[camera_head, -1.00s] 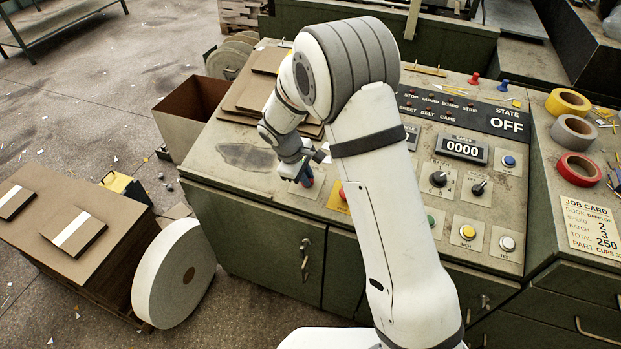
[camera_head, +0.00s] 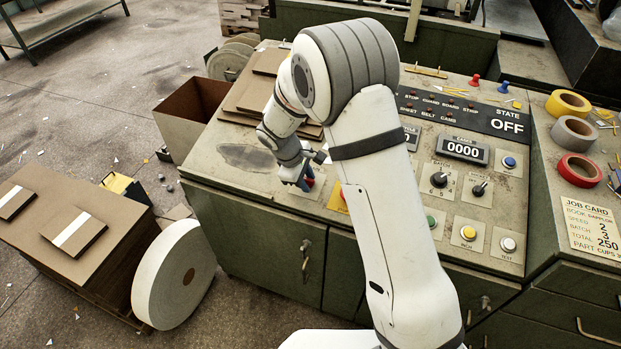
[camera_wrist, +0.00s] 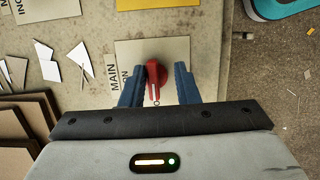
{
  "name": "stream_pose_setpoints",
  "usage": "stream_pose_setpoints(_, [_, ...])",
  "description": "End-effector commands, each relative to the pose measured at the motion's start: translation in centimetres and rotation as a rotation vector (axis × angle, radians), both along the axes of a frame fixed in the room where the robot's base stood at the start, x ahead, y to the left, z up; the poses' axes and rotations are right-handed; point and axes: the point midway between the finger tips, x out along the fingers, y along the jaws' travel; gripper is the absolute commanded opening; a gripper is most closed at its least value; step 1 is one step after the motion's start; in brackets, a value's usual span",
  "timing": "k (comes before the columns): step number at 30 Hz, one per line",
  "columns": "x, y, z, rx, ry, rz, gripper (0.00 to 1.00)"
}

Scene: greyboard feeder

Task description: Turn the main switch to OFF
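The main switch (camera_wrist: 155,76) is a red knob on a pale plate (camera_wrist: 178,50) marked MAIN and ON in the wrist view. The knob's narrow end points down in that picture, towards my palm. My gripper (camera_wrist: 158,88) has its blue fingers on either side of the knob, with gaps showing, so it looks open around it. In the head view my gripper (camera_head: 300,182) is low at the console's front left and mostly hides the red knob. The STATE display (camera_head: 507,126) reads OFF.
The console (camera_head: 245,185) carries other knobs and buttons, with a yellow-backed red button (camera_head: 338,197) close right of my gripper. Brown boards (camera_head: 250,95) lie behind it. A blue-rimmed object (camera_wrist: 275,9) shows at the wrist view's top right.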

Motion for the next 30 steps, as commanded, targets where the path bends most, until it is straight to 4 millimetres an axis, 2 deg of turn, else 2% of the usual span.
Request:
stream_pose_setpoints(14, [0.3, 0.0, 0.6, 0.002, -0.008, -0.001, 0.33])
stream_pose_setpoints(24, [-0.7, 1.8, 5.6, 0.002, -0.009, 0.000, 0.33])
stream_pose_setpoints(30, [-1.1, 2.3, 7.3, 0.002, -0.006, 0.000, 0.33])
